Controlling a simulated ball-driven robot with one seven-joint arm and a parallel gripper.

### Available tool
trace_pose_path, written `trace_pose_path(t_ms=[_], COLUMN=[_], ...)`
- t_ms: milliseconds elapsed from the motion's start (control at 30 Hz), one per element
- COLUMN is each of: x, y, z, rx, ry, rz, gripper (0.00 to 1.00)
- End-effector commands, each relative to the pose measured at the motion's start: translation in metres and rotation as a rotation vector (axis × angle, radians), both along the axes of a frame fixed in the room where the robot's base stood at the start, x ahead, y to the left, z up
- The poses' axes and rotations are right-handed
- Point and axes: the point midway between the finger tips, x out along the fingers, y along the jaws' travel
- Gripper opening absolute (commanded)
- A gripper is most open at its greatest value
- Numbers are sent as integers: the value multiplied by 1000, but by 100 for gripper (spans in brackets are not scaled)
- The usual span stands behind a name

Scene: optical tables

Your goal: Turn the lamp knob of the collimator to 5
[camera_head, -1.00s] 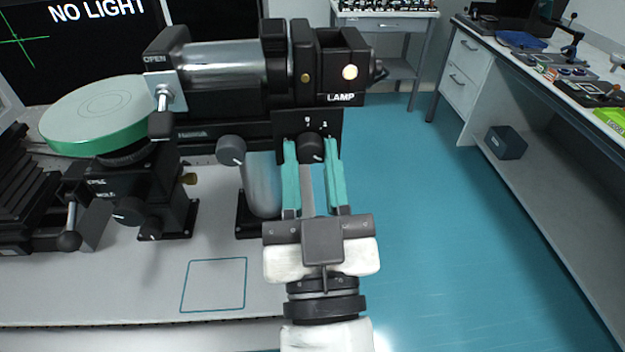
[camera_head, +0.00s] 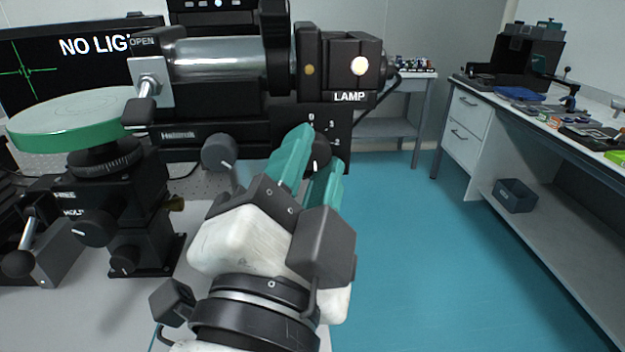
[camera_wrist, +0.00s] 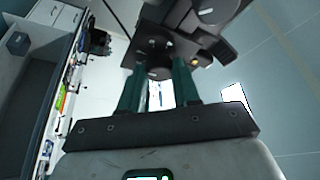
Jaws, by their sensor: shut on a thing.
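The collimator is a black instrument with a silver barrel (camera_head: 220,60). Its lamp housing (camera_head: 340,62) at the right end bears the word LAMP and a glowing round window (camera_head: 360,66). Below it on the dark panel is the black lamp knob (camera_head: 322,150), with small white figures above and to its right, too small to read surely. My gripper (camera_head: 317,152) has its teal fingers closed on either side of the knob, the hand rolled to a slant. The wrist view shows the knob (camera_wrist: 158,73) between the fingertips. The knob's pointer setting cannot be told.
A second dark knob (camera_head: 220,153) stands left of my fingers. A green-rimmed disc (camera_head: 75,120) sits on a black mount at left. A screen (camera_head: 75,70) behind shows NO LIG, the rest hidden. Clear teal floor (camera_head: 420,250) lies to the right, before a side bench.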

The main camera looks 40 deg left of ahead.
Motion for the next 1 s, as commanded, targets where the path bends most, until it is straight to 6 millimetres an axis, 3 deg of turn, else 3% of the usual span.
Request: trace_pose_path(t_ms=[600, 1000], x=[-2, -2], y=[3, 3], z=[2, 3], rx=[366, 522], ry=[441, 624], rz=[4, 4], gripper=[1, 1])
